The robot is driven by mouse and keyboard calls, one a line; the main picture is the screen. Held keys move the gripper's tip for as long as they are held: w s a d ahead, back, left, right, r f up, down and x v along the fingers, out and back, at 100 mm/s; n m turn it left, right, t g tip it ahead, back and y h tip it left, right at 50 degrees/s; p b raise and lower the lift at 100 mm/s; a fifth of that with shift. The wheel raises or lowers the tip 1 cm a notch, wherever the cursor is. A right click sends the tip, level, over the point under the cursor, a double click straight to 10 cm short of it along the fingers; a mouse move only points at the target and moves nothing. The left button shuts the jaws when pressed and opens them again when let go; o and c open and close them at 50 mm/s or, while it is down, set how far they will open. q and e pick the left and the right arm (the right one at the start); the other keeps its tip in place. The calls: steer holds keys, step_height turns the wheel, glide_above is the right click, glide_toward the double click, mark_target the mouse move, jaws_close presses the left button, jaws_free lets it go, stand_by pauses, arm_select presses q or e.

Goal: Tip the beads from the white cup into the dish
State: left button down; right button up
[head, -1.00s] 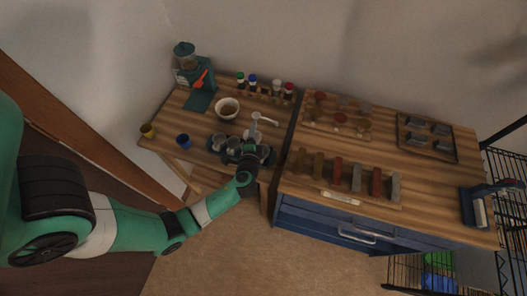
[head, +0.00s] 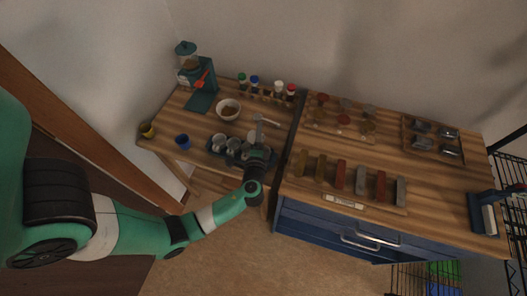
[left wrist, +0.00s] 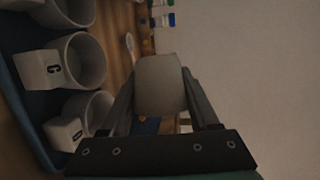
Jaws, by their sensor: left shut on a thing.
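My left gripper (head: 258,152) is at the right end of a dark blue tray (head: 214,152) on the left table. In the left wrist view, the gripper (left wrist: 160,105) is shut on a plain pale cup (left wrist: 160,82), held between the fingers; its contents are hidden. White cups stand in the tray (left wrist: 32,115) to the left of the fingers, one marked C (left wrist: 75,65). In the head view, white cups (head: 219,139) also show in the tray. A round white dish (head: 228,109) with something brown inside stands behind the tray. My right gripper is out of view.
A green machine (head: 195,78) is at the back left. Several capped bottles (head: 254,83) stand behind. Upright blocks (head: 340,174) line the right counter.

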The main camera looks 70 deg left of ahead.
arm_select(q)
steer(key=shift+m, duration=0.3)
stand_by(0.9)
